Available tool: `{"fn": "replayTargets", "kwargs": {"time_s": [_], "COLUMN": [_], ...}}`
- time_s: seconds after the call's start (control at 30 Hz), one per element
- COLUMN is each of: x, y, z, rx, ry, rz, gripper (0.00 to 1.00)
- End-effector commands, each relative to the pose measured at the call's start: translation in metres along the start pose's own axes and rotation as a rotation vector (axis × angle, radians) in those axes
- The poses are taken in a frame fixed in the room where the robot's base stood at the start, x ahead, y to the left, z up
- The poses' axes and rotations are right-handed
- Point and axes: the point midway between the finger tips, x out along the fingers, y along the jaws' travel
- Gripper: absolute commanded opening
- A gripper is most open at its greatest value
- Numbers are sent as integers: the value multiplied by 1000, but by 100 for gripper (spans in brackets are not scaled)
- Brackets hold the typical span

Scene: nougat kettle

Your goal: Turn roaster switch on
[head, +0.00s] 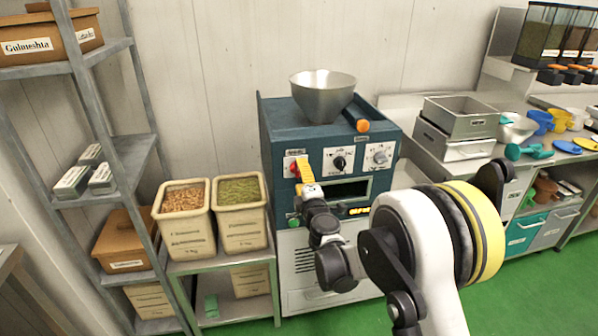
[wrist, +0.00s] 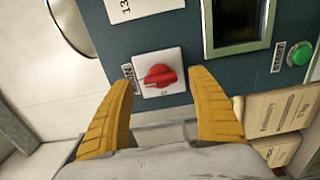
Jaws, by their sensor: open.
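The roaster (head: 285,122) is a dark blue-green box with a metal hopper on top, in the middle of the head view. Its switch is a red knob (wrist: 160,76) on a white square plate, seen in the wrist view between and just beyond my fingertips. In the head view my gripper (head: 303,170) is at the left of the roaster's front panel and partly covers the switch plate. In the wrist view my gripper (wrist: 163,80) has its two yellow fingers apart, one on each side of the knob. I cannot tell whether they touch it.
A green button (wrist: 299,54) labelled START and a dark window (wrist: 238,25) are on the same panel. Two bins (head: 184,240) of nuts and green seeds stand left of the roaster. Metal trays (head: 460,118) stand on the counter at right. Green floor is open in front.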

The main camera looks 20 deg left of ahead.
Motion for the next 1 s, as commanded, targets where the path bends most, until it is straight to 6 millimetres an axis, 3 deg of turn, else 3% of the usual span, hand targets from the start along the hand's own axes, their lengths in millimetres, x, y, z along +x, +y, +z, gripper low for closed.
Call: {"fn": "replayTargets", "kwargs": {"time_s": [0.2,0.4,1.0], "x": [-51,-80,-89], "y": [0,0,5], "z": [0,0,5], "rx": [0,-1,12], "ry": [0,0,-12], "rz": [0,0,-1], "gripper": [68,68,68]}}
